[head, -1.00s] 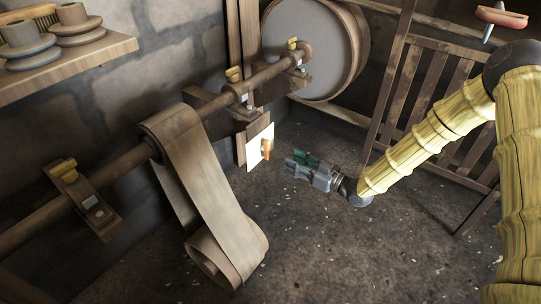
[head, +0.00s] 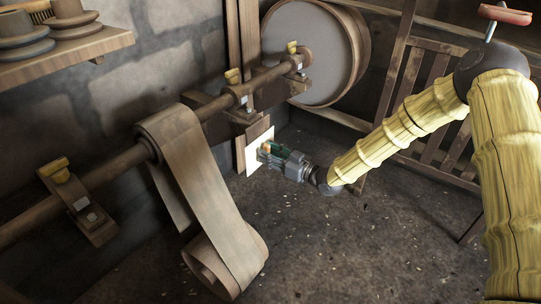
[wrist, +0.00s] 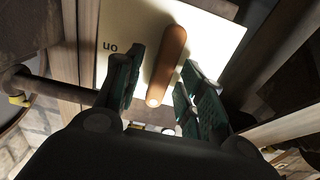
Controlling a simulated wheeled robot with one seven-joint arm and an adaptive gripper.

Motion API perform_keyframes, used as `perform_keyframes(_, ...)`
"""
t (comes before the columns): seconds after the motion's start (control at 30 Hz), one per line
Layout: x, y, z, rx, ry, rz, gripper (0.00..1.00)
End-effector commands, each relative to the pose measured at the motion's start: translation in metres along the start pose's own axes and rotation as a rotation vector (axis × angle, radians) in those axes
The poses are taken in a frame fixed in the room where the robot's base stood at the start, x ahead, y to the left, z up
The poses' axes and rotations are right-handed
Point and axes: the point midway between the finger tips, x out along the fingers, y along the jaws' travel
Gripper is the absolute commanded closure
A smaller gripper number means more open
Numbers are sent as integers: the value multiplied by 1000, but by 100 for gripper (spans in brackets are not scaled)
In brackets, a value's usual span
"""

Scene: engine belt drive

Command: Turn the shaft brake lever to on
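The shaft brake lever is an orange-brown wooden handle (wrist: 168,62) on a white plate (wrist: 118,28) fixed to a wooden post. The plate carries the word "on", upside down, at its left in the wrist view. My gripper (wrist: 158,88) is open, with one green finger on each side of the lever and visible gaps to it. In the head view my gripper (head: 268,153) is at the plate (head: 254,158), and its fingers mostly hide the lever (head: 265,147). The lever stands slightly tilted between the fingers.
A wooden shaft (head: 120,163) runs along the wall to a large drum (head: 310,50). A broad belt (head: 205,185) hangs from it, left of my gripper. A slatted wooden gate (head: 435,85) stands behind my arm. The floor right of the belt is clear.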

Motion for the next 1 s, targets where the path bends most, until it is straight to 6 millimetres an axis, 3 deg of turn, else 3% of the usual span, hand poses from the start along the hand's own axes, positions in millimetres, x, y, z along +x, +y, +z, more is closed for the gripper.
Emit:
perform_keyframes(0.17,0,0,0,0,0,0,61)
perform_keyframes(0.4,0,0,0,0,0,0,100)
perform_keyframes(0.73,-1,1,-1,26,-1,1,100)
perform_keyframes(1.0,-1,2,-3,170,-2,1,100)
